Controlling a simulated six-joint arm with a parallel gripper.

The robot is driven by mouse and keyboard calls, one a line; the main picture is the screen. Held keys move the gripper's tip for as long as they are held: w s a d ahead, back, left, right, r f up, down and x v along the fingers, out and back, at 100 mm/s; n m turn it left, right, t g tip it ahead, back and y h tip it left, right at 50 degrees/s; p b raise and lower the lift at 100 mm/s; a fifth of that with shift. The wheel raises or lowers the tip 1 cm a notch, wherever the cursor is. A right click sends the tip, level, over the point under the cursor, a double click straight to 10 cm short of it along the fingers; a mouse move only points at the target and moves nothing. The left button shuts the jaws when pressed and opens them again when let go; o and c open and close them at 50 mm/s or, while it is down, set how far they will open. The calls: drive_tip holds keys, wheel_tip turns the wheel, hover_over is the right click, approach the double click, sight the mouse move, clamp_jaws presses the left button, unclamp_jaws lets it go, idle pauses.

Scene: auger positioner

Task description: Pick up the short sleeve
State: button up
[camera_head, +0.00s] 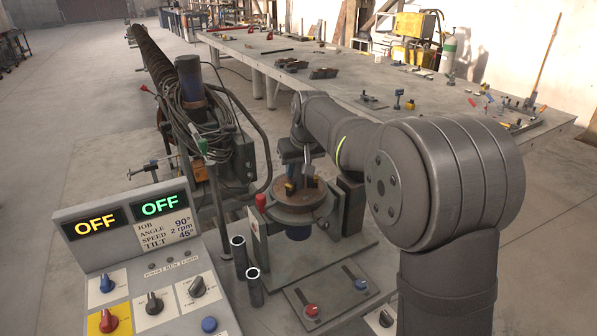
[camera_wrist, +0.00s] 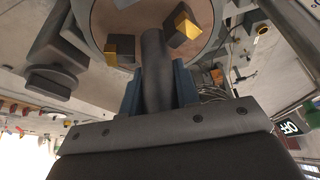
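A plain dark grey cylinder, apparently the short sleeve (camera_wrist: 155,65), sits between the blue-grey fingers of my gripper (camera_wrist: 158,90) in the wrist view. Both fingers lie close against its sides. Its far end is over the round turntable (camera_wrist: 112,28), between dark and yellow jaw blocks. Whether it touches the turntable is unclear. In the head view my gripper (camera_head: 303,160) is low above the turntable (camera_head: 298,203), and the arm partly hides the sleeve. Two dark hollow tubes also stand upright left of the turntable, an upper one (camera_head: 239,257) and a lower one (camera_head: 254,289).
A control panel (camera_head: 145,270) with two OFF displays stands at the front left. A red-knobbed lever (camera_head: 261,203) is beside the turntable. A machine with coiled cables (camera_head: 200,115) is behind left. A long workbench (camera_head: 420,135) with tools runs behind my arm.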

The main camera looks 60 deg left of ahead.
clamp_jaws()
